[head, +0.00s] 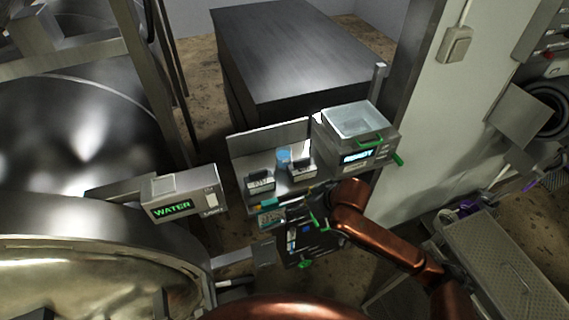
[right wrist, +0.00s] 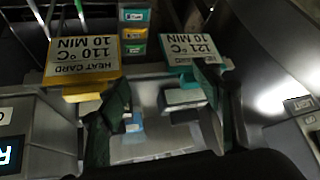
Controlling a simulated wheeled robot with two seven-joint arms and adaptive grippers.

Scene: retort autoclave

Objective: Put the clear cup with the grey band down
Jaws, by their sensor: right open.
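A small blue-tinted clear cup (head: 283,157) stands on the metal shelf (head: 240,150), behind and between two dark-topped labelled boxes. I cannot make out a grey band on it, so I cannot tell if it is the named cup. My right gripper (head: 305,240) is below and in front of the shelf, apart from this cup. In the right wrist view, its two dark green fingers (right wrist: 162,105) stand apart with no cup visible between them. My left gripper is not in view.
A yellow heat card (right wrist: 83,58) and a teal heat card (right wrist: 193,52) are ahead of my right fingers. A machine reading READY (head: 358,157) with an open-topped basin is right of the shelf. A WATER unit (head: 175,209) is at left. A dark cabinet (head: 290,50) stands behind.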

